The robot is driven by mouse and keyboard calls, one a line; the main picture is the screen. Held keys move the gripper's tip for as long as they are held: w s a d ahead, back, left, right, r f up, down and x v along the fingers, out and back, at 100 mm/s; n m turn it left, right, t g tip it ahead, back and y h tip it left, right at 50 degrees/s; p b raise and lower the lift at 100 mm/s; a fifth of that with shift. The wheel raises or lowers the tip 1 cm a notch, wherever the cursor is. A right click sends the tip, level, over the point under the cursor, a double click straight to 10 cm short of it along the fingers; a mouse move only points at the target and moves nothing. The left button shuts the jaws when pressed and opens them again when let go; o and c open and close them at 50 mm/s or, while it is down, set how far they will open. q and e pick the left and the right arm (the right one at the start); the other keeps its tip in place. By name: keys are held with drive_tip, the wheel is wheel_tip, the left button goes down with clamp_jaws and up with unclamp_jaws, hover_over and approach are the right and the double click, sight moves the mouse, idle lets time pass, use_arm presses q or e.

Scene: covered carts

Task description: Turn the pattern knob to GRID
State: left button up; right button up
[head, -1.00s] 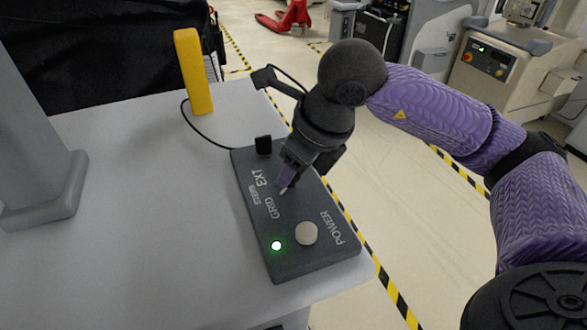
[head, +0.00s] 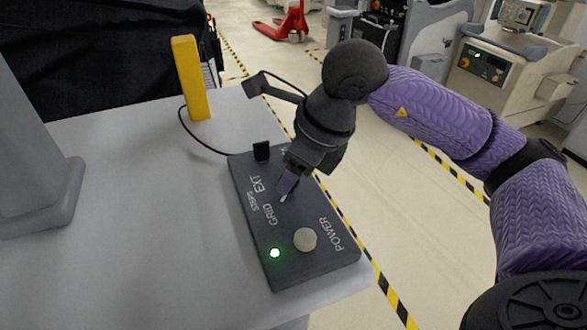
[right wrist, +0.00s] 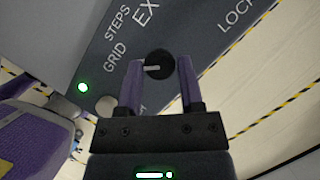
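The pattern knob (right wrist: 159,65) is a round black knob with a white pointer line. In the right wrist view it sits between my right gripper's two purple fingers (right wrist: 160,62), which lie close against its sides. Its pointer runs left, toward the GRID side of the labels. The GRID label (right wrist: 115,57) shows, with STEPS and part of EXT above it. In the head view my right gripper (head: 285,190) is down at the dark control box (head: 255,235) and mostly hides the knob; a white pointer tip shows below the fingers. My left gripper is out of view.
The box has a lit green lamp (head: 275,253), a pale round POWER knob (head: 305,239) and a black switch (head: 261,151). It lies by the right edge of a grey cart top (head: 130,180). A yellow upright block (head: 191,78) stands behind, with a cable.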

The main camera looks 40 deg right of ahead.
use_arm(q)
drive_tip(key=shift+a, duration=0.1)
use_arm(e)
drive_tip(key=o, duration=0.3)
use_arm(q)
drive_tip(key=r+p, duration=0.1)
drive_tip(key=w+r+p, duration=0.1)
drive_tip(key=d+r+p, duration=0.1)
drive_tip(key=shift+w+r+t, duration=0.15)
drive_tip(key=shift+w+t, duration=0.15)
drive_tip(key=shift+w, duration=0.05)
use_arm(e)
drive_tip(key=shift+o, duration=0.2)
drive_tip(key=v, duration=1)
drive_tip(key=shift+w, duration=0.1)
